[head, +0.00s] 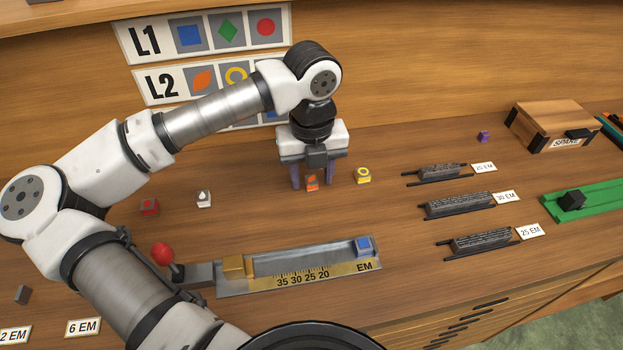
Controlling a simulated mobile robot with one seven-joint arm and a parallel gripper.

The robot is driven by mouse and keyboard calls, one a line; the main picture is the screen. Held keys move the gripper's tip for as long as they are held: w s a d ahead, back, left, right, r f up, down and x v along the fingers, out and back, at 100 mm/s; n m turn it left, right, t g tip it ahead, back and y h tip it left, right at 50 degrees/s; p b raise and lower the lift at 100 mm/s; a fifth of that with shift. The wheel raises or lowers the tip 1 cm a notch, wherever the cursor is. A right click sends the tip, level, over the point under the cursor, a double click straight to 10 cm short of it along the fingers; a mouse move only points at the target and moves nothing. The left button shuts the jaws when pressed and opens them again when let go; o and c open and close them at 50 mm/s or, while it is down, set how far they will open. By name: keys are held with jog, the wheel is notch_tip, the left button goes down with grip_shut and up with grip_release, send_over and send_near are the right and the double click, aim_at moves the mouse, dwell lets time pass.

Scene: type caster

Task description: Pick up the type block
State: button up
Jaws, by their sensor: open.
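Several small type blocks lie on the wooden bench. An orange-marked block (312,184) stands on the bench beneath my gripper (312,176). My gripper points down and is open, with one finger to the left of this block and one to the right. I cannot tell whether the fingers touch it. A yellow-marked block (363,175) sits just to the right of the gripper. A red block (150,206) and a white block (204,198) are to the left. A blue-marked block (364,246) sits at the right end of the metal composing stick (310,279).
A brass slider (234,267) and a red-knobbed lever (163,254) are at the stick's left. Racks of dark type (460,206) and a green tray (585,203) are at right. A wooden SPARE box (553,125) and a purple block (484,136) stand at back right.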

grip_shut()
jog(key=shift+r, duration=0.1)
